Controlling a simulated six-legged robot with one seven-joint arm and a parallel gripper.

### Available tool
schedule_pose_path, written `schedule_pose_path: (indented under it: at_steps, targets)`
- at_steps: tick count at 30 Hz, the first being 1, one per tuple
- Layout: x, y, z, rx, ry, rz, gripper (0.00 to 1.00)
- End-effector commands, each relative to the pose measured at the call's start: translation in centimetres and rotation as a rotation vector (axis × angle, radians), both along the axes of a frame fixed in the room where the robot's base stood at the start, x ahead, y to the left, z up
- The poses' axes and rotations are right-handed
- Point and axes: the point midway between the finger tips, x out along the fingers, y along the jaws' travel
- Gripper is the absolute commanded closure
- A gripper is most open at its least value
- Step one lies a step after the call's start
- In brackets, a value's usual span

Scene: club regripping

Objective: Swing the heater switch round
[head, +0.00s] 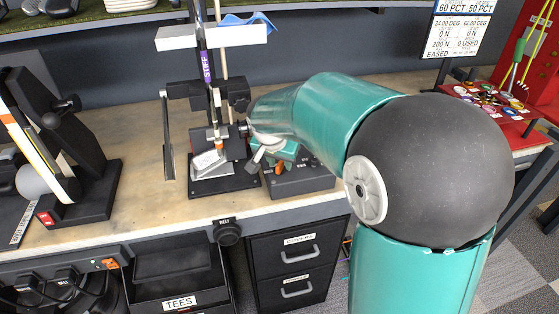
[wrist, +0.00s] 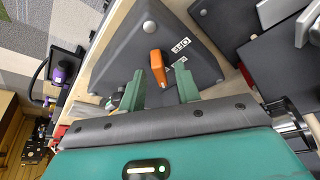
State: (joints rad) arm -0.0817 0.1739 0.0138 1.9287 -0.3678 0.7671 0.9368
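The heater switch is an orange lever (wrist: 157,66) on a dark grey box (wrist: 122,42) with a white OFF label (wrist: 181,44) beside it. In the head view the box (head: 312,182) sits on the workbench, and the lever (head: 280,168) shows just below my gripper. My gripper (wrist: 160,72) is open, with one green finger on each side of the lever in the wrist view. A gap shows between the lever and each finger. I cannot tell whether the fingertips are level with the lever or still above it. A second label by the lever is partly hidden by a finger.
A club stand (head: 222,184) with an upright shaft stands close left of the box. A black angled stand (head: 85,180) is at the far left of the bench (head: 140,150). A red table (head: 500,105) with small items is at the right.

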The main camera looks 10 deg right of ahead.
Motion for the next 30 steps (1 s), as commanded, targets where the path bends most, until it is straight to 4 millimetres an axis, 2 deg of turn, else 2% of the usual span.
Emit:
schedule_pose_path:
  at_steps: [4, 5, 9, 10, 20, 30]
  targets:
    - [0.00, 0.00, 0.02, 0.000, 0.000, 0.000, 0.67]
    - [0.00, 0.01, 0.03, 0.000, 0.000, 0.000, 0.71]
    - [0.00, 0.01, 0.04, 0.000, 0.000, 0.000, 0.99]
    - [0.01, 0.01, 0.04, 0.000, 0.000, 0.000, 1.00]
    - [-0.02, 0.01, 0.06, 0.000, 0.000, 0.020, 1.00]
    - [-0.08, -0.10, 0.05, 0.001, 0.000, 0.187, 1.00]
